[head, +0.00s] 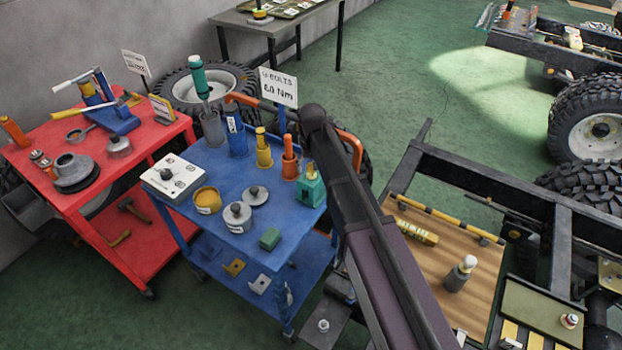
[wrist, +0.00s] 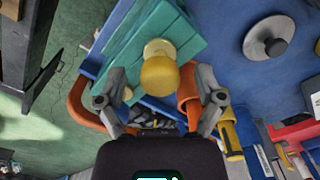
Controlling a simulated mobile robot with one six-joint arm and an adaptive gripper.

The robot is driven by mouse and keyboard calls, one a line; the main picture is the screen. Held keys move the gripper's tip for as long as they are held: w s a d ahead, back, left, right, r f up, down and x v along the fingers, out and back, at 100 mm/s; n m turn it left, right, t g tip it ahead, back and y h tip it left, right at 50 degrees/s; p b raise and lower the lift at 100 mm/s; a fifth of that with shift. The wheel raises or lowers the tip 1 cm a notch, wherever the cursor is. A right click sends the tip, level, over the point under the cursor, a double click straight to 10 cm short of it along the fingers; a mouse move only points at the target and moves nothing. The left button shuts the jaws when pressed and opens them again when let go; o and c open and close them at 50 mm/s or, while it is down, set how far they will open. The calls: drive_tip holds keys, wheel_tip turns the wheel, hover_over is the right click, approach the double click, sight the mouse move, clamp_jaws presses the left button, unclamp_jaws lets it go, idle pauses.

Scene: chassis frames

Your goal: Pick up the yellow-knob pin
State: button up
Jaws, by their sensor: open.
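The yellow-knob pin (wrist: 160,72) stands in a teal block (wrist: 127,57), its rounded yellow knob facing the wrist camera. A pale collar shows behind the knob. In the head view the small yellow knob (head: 310,169) sits on top of the teal block (head: 311,191), at the right corner of the blue cart. My gripper (wrist: 160,77) is open, with one finger on each side of the knob in the wrist view. I see no finger touching the knob, and its exact distance from it is unclear. In the head view my arm hides the gripper.
An orange holder (head: 289,166) stands close beside the teal block, near the right finger in the wrist view (wrist: 188,93). A yellow holder (head: 264,155), a blue holder (head: 237,140) and lidded pots (head: 238,216) share the blue cart (head: 232,174). A sign (head: 279,88) rises behind.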

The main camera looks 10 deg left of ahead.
idle(0.5)
clamp_jaws()
drive_tip(key=shift+r, duration=0.1)
wheel_tip(320, 180, up, 18)
drive_tip(key=p, duration=1.8)
idle(0.4)
wheel_tip(320, 180, down, 7)
drive_tip(key=b, duration=0.7)
drive_tip(key=shift+d, duration=0.1)
idle(0.3)
